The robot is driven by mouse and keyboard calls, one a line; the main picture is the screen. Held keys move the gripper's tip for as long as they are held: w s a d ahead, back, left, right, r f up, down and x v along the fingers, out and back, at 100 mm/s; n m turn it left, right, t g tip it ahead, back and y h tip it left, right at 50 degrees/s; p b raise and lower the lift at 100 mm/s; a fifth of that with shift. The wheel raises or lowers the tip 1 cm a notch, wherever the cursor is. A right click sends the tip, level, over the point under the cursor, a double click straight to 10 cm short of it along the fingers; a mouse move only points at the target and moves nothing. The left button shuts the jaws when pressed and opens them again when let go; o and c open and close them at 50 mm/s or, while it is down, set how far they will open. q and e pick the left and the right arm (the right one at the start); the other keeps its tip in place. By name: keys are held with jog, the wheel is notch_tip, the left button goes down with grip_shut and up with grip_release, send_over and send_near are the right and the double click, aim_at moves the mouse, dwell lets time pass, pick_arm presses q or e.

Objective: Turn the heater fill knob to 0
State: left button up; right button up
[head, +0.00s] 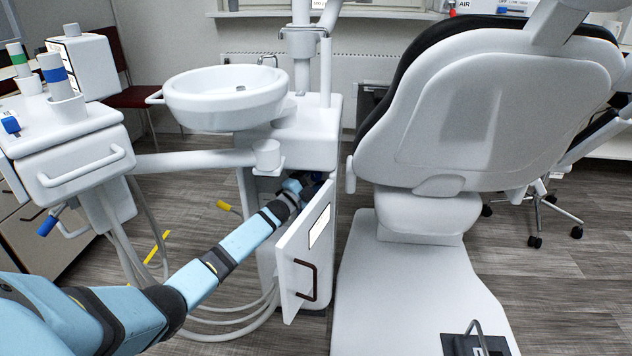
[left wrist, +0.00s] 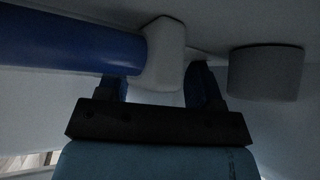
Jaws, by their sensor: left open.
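My left arm reaches into the open white cabinet (head: 262,255) under the basin. My left gripper (left wrist: 157,85) is open inside it, with two dark fingers pointing away. A pale block-shaped part (left wrist: 162,50) at the end of a blue cylinder (left wrist: 70,40) shows ahead, between the fingers in the picture; I cannot tell if they touch it. A grey round part (left wrist: 265,73) sits to the right, apart from the fingers. No label shows, so I cannot tell which part is the heater fill knob. In the head view the cabinet hides the fingertips. My right gripper is not in view.
The open cabinet door (head: 306,250), with a dark handle, stands just right of my arm. The basin (head: 226,97) is above. The dental chair (head: 425,290) stands to the right. An instrument unit (head: 70,145) with hoses is at the left.

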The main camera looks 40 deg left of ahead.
pick_arm(q)
jog(key=shift+w+r, duration=0.15)
jog(key=shift+w, duration=0.25)
